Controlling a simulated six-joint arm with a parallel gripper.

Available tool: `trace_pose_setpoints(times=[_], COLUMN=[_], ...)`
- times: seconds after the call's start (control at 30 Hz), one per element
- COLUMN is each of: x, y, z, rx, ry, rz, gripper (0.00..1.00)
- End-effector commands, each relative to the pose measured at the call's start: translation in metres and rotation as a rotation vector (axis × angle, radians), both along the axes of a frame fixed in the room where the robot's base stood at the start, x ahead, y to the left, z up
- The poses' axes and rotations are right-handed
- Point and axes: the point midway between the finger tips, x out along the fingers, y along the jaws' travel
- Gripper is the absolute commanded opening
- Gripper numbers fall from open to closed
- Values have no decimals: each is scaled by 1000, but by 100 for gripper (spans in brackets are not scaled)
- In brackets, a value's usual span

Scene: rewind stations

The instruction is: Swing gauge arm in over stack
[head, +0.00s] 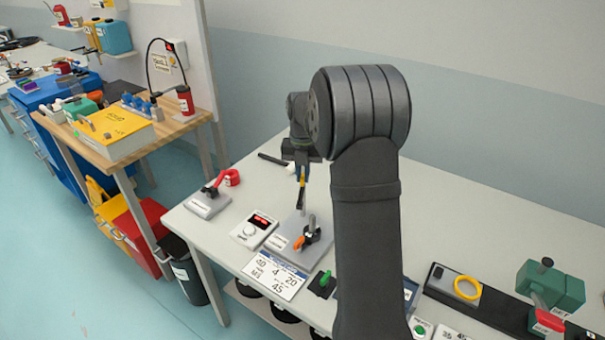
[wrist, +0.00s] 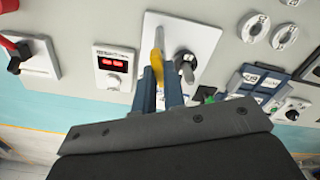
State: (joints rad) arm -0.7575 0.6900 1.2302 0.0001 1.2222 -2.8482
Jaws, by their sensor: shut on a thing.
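My gripper (head: 302,164) points down over the grey station plate (head: 283,250) and is shut on a slim upright piece with a yellow part (head: 302,176), apparently the gauge arm. In the wrist view the yellow piece (wrist: 158,58) sits between the two dark blue fingers (wrist: 160,88). I cannot make out a separate stack, nor the held piece's lower end.
A box with a red display (head: 254,230) stands left of the plate, and a red-handled unit (head: 212,195) further left. A printed card (head: 274,275) lies in front. A yellow ring (head: 467,287) and a green device (head: 550,285) are to the right. The table behind is mostly clear.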

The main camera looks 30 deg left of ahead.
Motion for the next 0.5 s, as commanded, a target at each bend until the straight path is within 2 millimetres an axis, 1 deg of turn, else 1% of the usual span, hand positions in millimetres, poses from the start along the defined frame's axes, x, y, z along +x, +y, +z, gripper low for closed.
trace_pose_setpoints(times=[0.2, 0.5], x=[1, 1], y=[0, 0], z=[2, 2], rx=[3, 3], ry=[-3, -4], rz=[51, 63], gripper=[0, 0])
